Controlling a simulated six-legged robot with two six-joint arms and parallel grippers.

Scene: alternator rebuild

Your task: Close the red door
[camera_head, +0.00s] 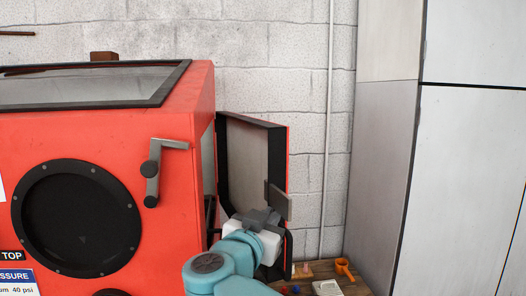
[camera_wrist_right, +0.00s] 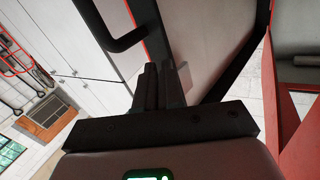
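The red door (camera_head: 289,155) stands open at the right side of the red cabinet (camera_head: 190,110). Its grey inner panel and black frame face left, toward the cabinet opening. In the right wrist view the door's inner panel (camera_wrist_right: 205,35) fills the upper middle, with a black handle (camera_wrist_right: 125,38) beyond its edge. My right gripper (camera_head: 278,197) is in front of the door's lower part. In the wrist view its fingers (camera_wrist_right: 160,85) are close together, with nothing seen between them. They lie over the door's frame; I cannot tell whether they touch it. My left gripper is out of view.
A metal latch lever (camera_head: 155,172) is on the cabinet beside a round black port (camera_head: 75,218). A wooden table (camera_head: 350,287) with an orange item (camera_head: 344,268) and small parts stands low behind the arm. A block wall (camera_head: 290,60) and tall grey cabinet (camera_head: 470,170) lie beyond.

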